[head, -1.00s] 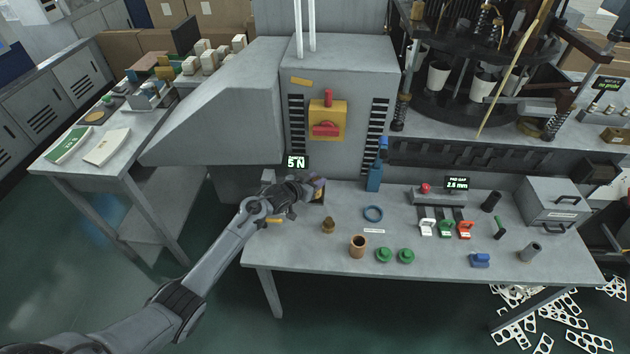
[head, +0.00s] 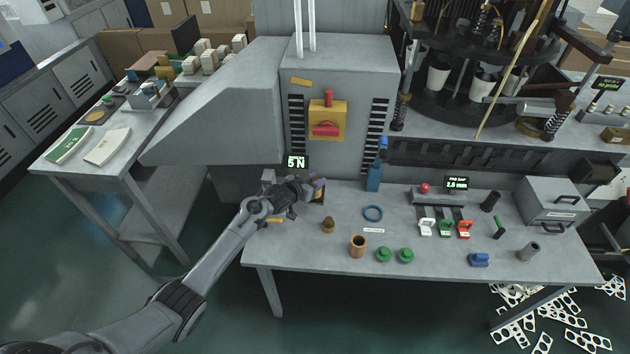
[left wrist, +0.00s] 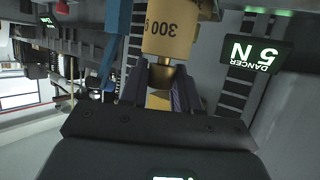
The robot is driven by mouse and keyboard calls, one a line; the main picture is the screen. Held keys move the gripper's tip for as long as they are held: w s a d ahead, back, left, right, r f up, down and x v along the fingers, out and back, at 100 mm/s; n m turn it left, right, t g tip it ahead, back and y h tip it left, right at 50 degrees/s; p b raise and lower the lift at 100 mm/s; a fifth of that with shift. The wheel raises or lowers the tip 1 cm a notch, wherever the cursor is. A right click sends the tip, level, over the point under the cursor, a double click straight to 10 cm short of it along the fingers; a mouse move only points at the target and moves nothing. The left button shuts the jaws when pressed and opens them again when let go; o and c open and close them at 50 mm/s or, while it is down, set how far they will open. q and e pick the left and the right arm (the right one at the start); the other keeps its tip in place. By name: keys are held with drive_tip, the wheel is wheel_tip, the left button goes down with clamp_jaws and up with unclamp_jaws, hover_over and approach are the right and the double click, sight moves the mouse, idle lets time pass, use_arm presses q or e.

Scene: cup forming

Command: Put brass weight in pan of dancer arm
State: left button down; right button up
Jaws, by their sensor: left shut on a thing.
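My left gripper (head: 316,188) is at the left back of the workbench, close to the grey machine front. In the left wrist view, the gripper (left wrist: 160,92) is shut on the narrow neck of a brass weight (left wrist: 169,32) marked 300 g. The weight's body extends beyond the fingertips, and its far end is cut off by the frame's top edge. The dancer display (head: 297,162) reads 5 N and shows upside down in the left wrist view (left wrist: 255,52). I cannot clearly make out the pan or its contact with the weight. My right gripper is not in view.
Another small brass piece (head: 328,226) stands on the workbench (head: 310,254). The bench's front left corner is clear.

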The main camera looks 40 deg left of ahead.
use_arm(q)
drive_tip(key=shift+f+b, duration=0.9)
drive_tip(key=shift+f, duration=0.4)
idle(0.4)
idle(0.5)
drive_tip(key=shift+c, duration=1.3)
unclamp_jaws()
drive_tip(key=shift+r, duration=0.1)
wheel_tip(320, 180, up, 2)
drive_tip(key=shift+p, duration=1.15)
wheel_tip(320, 180, up, 6)
drive_tip(key=p, duration=0.5)
drive_tip(key=shift+f, duration=0.2)
drive_tip(key=shift+r+p, duration=0.1)
drive_tip(key=shift+p, duration=0.25)
